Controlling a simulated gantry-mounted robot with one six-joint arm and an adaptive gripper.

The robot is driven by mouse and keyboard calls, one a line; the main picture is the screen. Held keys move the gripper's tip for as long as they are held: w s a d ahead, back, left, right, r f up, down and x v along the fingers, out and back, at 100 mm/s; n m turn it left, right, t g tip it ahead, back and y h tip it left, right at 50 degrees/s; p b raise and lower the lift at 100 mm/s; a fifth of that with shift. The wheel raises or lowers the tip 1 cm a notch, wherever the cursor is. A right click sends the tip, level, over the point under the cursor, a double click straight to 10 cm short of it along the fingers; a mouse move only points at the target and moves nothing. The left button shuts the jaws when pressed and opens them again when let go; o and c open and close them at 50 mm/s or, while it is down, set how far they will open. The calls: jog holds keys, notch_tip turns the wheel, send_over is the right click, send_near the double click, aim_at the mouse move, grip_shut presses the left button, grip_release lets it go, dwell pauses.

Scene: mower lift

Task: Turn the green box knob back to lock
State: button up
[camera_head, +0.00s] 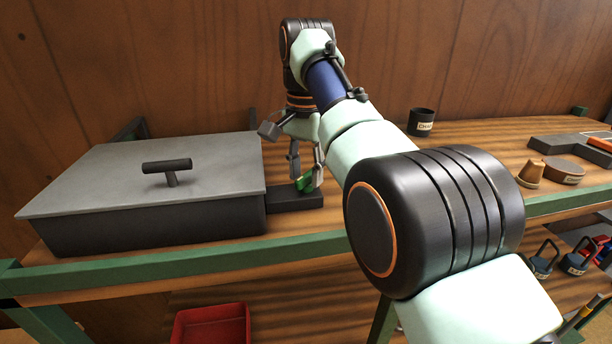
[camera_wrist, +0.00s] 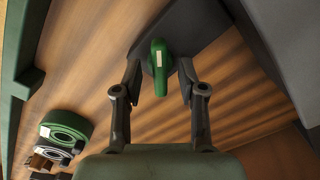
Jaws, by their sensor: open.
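The green knob (camera_wrist: 159,70) stands on a small dark base (camera_wrist: 188,30) in the wrist view. It also shows in the head view (camera_head: 306,183), partly hidden by my fingers. The base (camera_head: 294,201) sticks out from the right side of a dark box (camera_head: 150,226) with a grey lid (camera_head: 110,177). My gripper (camera_wrist: 158,82) is open, with one finger on each side of the knob and a visible gap on both sides. In the head view my gripper (camera_head: 306,170) points down over the base. The knob's handle points toward my palm in the wrist view.
A black T-handle (camera_head: 168,166) stands on the lid. A dark labelled cup (camera_head: 421,122) and brown round pieces (camera_head: 563,171) are on the bench to the right. A red tray (camera_head: 212,325) is on the shelf below. Green and dark rings (camera_wrist: 66,128) show in the wrist view.

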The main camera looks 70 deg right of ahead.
grip_shut()
jog(key=m, duration=0.4)
jog(key=shift+m, duration=0.3)
jog(key=m, duration=0.4)
jog(key=shift+m, duration=0.3)
jog(key=m, duration=0.4)
jog(key=shift+m, duration=2.4)
